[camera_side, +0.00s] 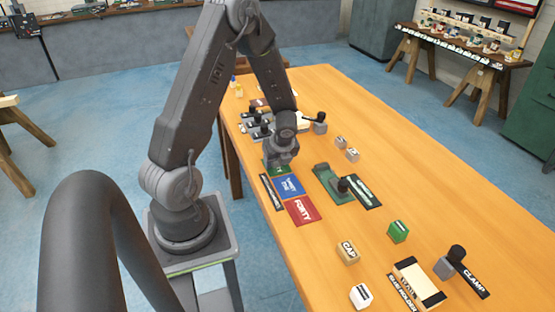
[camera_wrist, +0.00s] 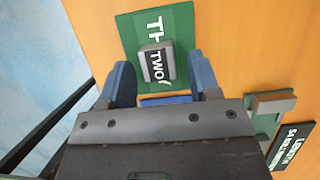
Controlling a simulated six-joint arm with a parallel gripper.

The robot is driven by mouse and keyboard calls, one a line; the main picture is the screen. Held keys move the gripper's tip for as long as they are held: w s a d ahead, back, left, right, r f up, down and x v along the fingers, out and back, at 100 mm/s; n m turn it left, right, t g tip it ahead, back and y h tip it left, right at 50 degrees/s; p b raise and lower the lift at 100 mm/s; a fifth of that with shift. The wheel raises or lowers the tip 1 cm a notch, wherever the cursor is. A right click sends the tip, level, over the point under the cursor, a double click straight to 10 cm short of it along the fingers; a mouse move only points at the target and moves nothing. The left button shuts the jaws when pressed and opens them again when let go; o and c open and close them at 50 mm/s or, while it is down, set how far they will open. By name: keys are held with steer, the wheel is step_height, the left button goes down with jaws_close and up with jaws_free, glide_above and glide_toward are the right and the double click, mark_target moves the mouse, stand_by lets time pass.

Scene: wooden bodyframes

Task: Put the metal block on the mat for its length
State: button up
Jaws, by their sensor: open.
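The metal block (camera_wrist: 153,64), grey with a dark label reading "TWO", is over the green mat (camera_wrist: 128,26) in the wrist view and appears to rest on it. The mat's white lettering starts "TH"; the rest is covered. My gripper (camera_wrist: 161,66) is open, with a blue finger on either side of the block and a visible gap at the right. In the side view my gripper (camera_side: 281,158) is low over the green mat (camera_side: 275,168) and hides the block. The blue mat (camera_side: 289,187) and red "FORTY" mat (camera_side: 304,210) lie in a row towards the camera.
A green gauge (camera_side: 325,178) with a dark knob and black label stands right of the mats. Small blocks (camera_side: 352,155) lie behind it. A green block (camera_side: 398,232), tan block (camera_side: 348,252), holder (camera_side: 420,284) and clamp (camera_side: 444,268) are nearer. The table's far right is clear.

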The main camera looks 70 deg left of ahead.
steer(key=s+d+r+n+t, duration=0.1)
steer(key=d+r+n, duration=0.3)
steer(key=d+r, duration=0.45)
steer(key=d+r+n+t, duration=0.2)
steer(key=d+r+n, duration=0.3)
steer(key=r, duration=0.7)
steer(key=s+d+r+n+t+h, duration=0.1)
steer(key=s+d+r+n+h, duration=0.1)
steer(key=d, duration=0.4)
steer(key=s+d+r+n+t+h, duration=0.1)
steer(key=s+d+r+n+h, duration=0.1)
steer(key=s+d+r+n, duration=0.2)
steer(key=shift+s+d+n+t, duration=0.3)
steer(key=shift+s+d+n, duration=0.55)
steer(key=shift+d+n, duration=0.7)
